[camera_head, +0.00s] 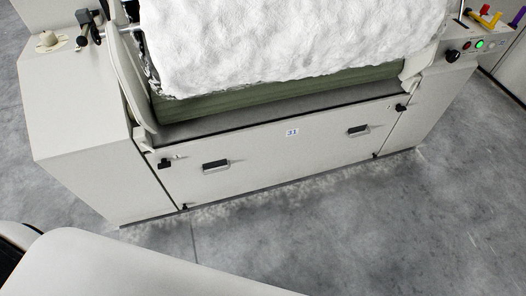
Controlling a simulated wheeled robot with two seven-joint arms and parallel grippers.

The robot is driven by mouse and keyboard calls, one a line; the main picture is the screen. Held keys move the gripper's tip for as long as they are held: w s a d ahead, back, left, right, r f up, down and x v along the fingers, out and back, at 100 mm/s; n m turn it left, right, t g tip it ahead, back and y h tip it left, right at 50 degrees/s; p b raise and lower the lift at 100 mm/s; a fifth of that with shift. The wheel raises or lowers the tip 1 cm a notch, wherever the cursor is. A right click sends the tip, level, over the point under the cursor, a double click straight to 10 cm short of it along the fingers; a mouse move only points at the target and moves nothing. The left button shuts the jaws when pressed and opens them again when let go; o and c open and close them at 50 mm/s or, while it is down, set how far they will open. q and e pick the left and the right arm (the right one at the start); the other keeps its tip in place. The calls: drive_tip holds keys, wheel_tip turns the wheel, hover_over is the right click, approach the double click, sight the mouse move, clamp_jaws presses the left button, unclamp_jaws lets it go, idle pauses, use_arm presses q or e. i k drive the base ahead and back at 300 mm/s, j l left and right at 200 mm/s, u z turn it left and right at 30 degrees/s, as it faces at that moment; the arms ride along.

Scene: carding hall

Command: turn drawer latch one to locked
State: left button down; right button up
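A wide pale drawer front (280,160) sits low on the carding machine, with a small plate (292,132) reading 31. A black latch (165,163) is at its upper left corner and another black latch (401,107) at its upper right corner. Small dark fittings show at the lower left corner (185,206) and the lower right corner (375,155). The markings beside the latches are too small to read, so I cannot tell which is latch one or how either is turned. Neither of my grippers is in view.
Two dark recessed handles, left (216,165) and right (358,129), are on the drawer front. White fibre (270,40) lies over a green roller (270,95) above. Buttons and a green light (479,43) are at upper right. Grey floor (330,230) with scattered lint is clear in front.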

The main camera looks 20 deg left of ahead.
sight(164, 163)
drive_tip(key=u, duration=1.55)
